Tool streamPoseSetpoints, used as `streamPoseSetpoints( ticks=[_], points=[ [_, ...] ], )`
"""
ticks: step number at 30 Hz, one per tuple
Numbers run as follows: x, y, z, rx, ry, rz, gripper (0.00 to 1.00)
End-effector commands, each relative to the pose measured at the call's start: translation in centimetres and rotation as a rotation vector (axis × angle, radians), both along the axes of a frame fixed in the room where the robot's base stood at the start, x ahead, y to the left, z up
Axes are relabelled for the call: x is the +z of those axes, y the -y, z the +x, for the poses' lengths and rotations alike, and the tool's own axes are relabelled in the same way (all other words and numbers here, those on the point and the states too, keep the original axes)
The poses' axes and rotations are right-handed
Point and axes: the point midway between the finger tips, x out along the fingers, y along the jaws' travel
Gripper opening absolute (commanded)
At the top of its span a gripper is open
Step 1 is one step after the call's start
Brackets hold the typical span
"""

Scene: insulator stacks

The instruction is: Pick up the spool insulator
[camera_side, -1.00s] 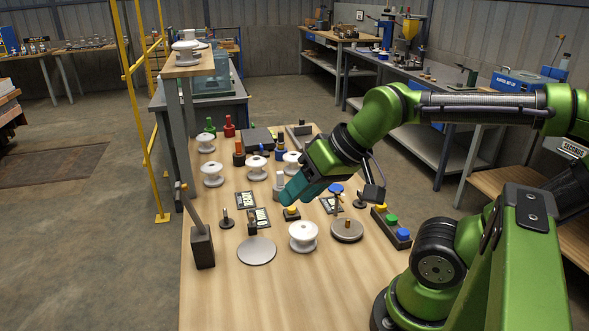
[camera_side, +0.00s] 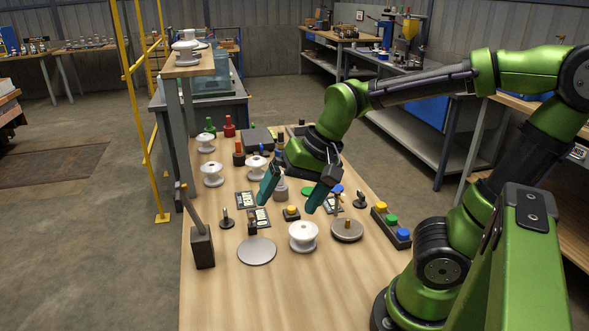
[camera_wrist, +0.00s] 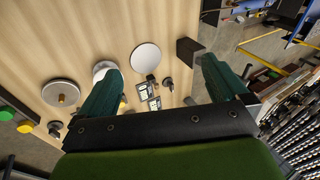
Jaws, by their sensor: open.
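Several white spool insulators stand upright on the wooden table. The nearest spool insulator (camera_side: 303,236) is in front of my gripper (camera_side: 286,207) in the side view. In the wrist view this spool (camera_wrist: 104,67) is partly hidden behind the left finger. Others stand farther back: one at the left (camera_side: 213,174), one behind it (camera_side: 206,143), and one beside my left finger (camera_side: 256,163). My gripper (camera_wrist: 160,68) has its two teal fingers wide apart, with nothing between them. It hangs over the middle of the table, tilted, apart from the nearest spool.
A round metal plate (camera_side: 257,251) and a grey disc with a knob (camera_side: 347,230) flank the nearest spool. A dark lever block (camera_side: 202,246) stands at left, a button box (camera_side: 391,228) at right. The table's front is clear.

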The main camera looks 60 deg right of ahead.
Motion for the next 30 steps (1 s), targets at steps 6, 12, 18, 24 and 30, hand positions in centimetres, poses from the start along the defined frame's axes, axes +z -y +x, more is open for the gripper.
streamPoseSetpoints(
  ticks=[6,12,18,24,30],
  points=[
    [-2.8,3.9,2.3,-0.645,-0.306,0.148,1.0],
    [-4.2,7.9,3.3,-1.316,-0.464,0.209,1.0],
    [-4.2,11.5,3.5,-1.976,-0.482,0.278,1.0],
    [-3.5,12.8,3.2,-2.406,-0.455,0.379,1.0],
    [-4.0,12.7,3.1,-2.539,-0.451,0.414,1.0]
  ],
)
